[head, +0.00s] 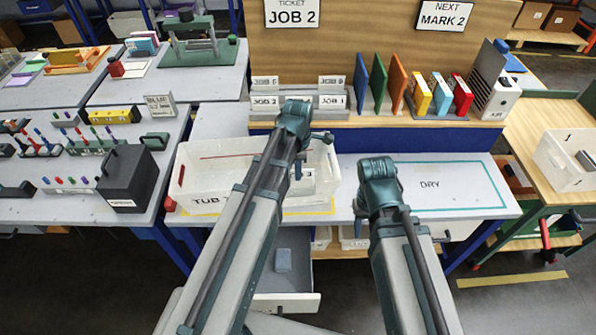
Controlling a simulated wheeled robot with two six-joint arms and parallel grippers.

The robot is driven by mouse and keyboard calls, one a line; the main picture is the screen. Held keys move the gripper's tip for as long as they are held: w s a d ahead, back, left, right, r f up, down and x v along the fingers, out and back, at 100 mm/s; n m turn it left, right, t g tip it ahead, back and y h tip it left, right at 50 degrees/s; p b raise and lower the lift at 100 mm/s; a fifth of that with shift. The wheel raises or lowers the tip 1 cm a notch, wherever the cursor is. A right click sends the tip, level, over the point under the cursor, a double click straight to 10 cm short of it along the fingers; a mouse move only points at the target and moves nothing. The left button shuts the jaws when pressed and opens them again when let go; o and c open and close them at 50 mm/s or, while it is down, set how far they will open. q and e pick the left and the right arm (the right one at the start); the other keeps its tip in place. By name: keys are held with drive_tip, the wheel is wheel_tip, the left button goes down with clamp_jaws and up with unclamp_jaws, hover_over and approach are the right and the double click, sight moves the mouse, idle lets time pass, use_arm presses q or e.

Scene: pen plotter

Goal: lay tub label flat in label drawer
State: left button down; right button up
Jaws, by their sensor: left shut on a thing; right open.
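My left gripper (298,168) is above the right part of the white tub (178,170). It is shut on a small pale piece (308,178), which I take to be the tub label; the arm partly covers it and its writing is not readable. The tub has "TUB" lettering on its front left, and the rest is hidden by my arm. A drawer (285,303) stands open under the bench, with a small blue-grey block (284,260) inside; I cannot read a name on it. My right gripper (362,222) is open at the bench's front edge, its fingers mostly hidden by its wrist.
A teal outlined area marked DRY (430,184) lies clear on the right of the bench. A rack with JOB tags (300,98), coloured boards (379,82) and coloured boxes (442,95) stand behind. A black box (127,178) is on the left table.

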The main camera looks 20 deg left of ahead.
use_arm(q)
wheel_tip(320, 180, up, 6)
drive_tip(key=p, duration=0.5)
drive_tip(key=shift+r, duration=0.2)
